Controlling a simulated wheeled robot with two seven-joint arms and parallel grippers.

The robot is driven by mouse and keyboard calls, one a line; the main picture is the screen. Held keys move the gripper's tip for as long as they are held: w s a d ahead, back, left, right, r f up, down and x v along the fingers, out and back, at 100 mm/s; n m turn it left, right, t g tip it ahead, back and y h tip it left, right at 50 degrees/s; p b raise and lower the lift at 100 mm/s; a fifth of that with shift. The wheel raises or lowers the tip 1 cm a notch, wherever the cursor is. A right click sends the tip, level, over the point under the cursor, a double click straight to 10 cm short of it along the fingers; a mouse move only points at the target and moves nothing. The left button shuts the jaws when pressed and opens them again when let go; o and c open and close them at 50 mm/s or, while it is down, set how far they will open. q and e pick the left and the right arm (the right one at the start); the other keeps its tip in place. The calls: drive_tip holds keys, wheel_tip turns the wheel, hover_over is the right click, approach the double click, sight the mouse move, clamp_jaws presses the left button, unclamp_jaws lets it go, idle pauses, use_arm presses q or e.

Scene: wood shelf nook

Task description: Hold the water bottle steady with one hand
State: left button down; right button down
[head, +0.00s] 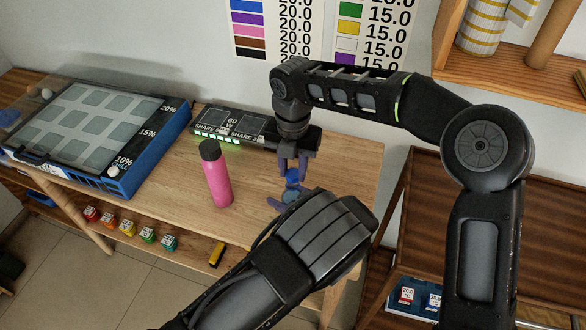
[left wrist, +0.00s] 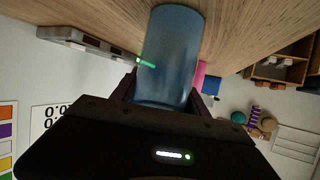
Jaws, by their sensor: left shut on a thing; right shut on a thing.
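The water bottle is translucent blue with a blue cap (head: 292,175); its body (head: 289,196) is mostly hidden behind my left gripper in the head view. In the left wrist view its body (left wrist: 170,50) fills the space between the fingers, and its base appears to meet the wooden table. My left gripper (head: 284,201) is shut around the body from the near side. My right gripper (head: 292,164) points down from above and is shut on the cap. The bottle looks upright.
A pink bottle (head: 217,178) with a black cap stands to the left on the wooden table (head: 180,172). A black charging unit (head: 232,125) lies behind it. A blue-sided panel case (head: 140,150) fills the table's left end. A wooden shelf (head: 500,75) is at upper right.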

sight(293, 173)
drive_tip(key=shift+r, duration=2)
use_arm(q)
drive_tip(key=shift+c, duration=2.4)
unclamp_jaws()
drive_tip(key=shift+s+d+r, duration=0.2)
drive_tip(key=shift+s+d, duration=0.15)
drive_tip(key=shift+d, duration=0.1)
use_arm(e)
drive_tip(key=shift+f, duration=0.25)
use_arm(q)
drive_tip(key=b+v, duration=0.2)
drive_tip(key=v, duration=0.8)
drive_tip(key=shift+s+d+b, duration=0.25)
drive_tip(key=shift+s+b, duration=0.05)
use_arm(e)
wheel_tip(293, 173, down, 2)
drive_tip(key=shift+f, duration=0.1)
use_arm(q)
drive_tip(key=shift+r, duration=0.1)
